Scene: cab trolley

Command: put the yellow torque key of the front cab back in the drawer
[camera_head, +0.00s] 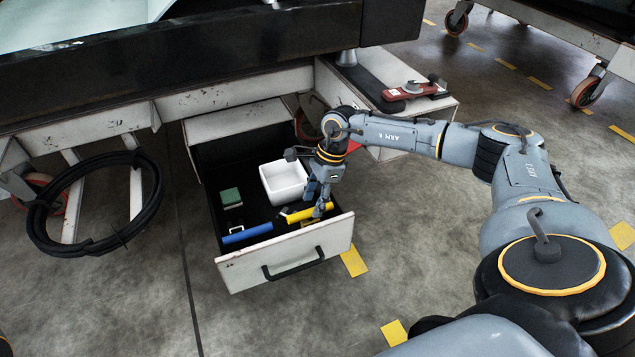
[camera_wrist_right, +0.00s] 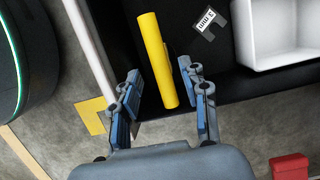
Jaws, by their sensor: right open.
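The yellow torque key (camera_head: 300,214) is inside the open drawer (camera_head: 240,272), along its front panel near the right corner. In the right wrist view the key (camera_wrist_right: 153,50) is a plain yellow bar, and its near end lies between the fingers. I cannot tell whether it lies flat on the drawer floor. My right gripper (camera_head: 321,210) reaches down into the drawer over the key. In the wrist view its blue-padded fingers (camera_wrist_right: 163,78) are apart, one on each side of the bar, with visible gaps. My left gripper is not in view.
The drawer also holds a white bin (camera_head: 284,183), a green block (camera_head: 231,197) and a blue bar (camera_head: 247,233). A red tool (camera_head: 412,91) lies on the side top to the right. A black cable coil (camera_head: 50,240) hangs at left. The floor in front is clear.

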